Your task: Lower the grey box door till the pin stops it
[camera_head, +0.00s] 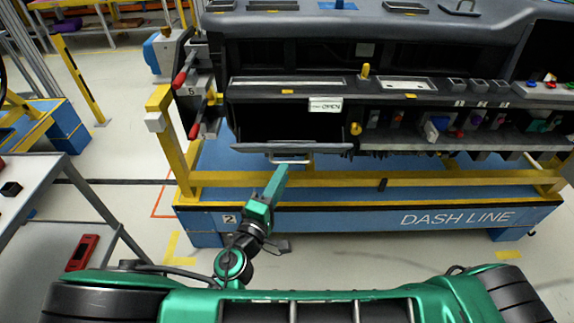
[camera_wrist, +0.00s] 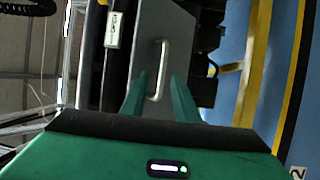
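The grey box door (camera_head: 250,147) shows as a thin grey panel along the bottom of a dark box opening in the dashboard, so it stands partly or fully open. Its pale bar handle (camera_head: 290,160) is on the near side. My gripper (camera_head: 284,168) is at this handle. In the wrist view, the two green fingers of my gripper (camera_wrist: 160,82) stand apart with the handle (camera_wrist: 163,55) between them and the grey door (camera_wrist: 143,55) behind. I cannot tell whether either finger touches it. A yellow knob (camera_head: 355,128) sits at the opening's right edge; whether it is the pin is unclear.
A white label (camera_head: 325,105) is above the opening. A yellow rail (camera_head: 400,181) and blue base (camera_head: 350,216) run below the door. Red-handled clamps (camera_head: 181,78) are at the left. A grey table (camera_head: 30,190) stands further left, with open floor between.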

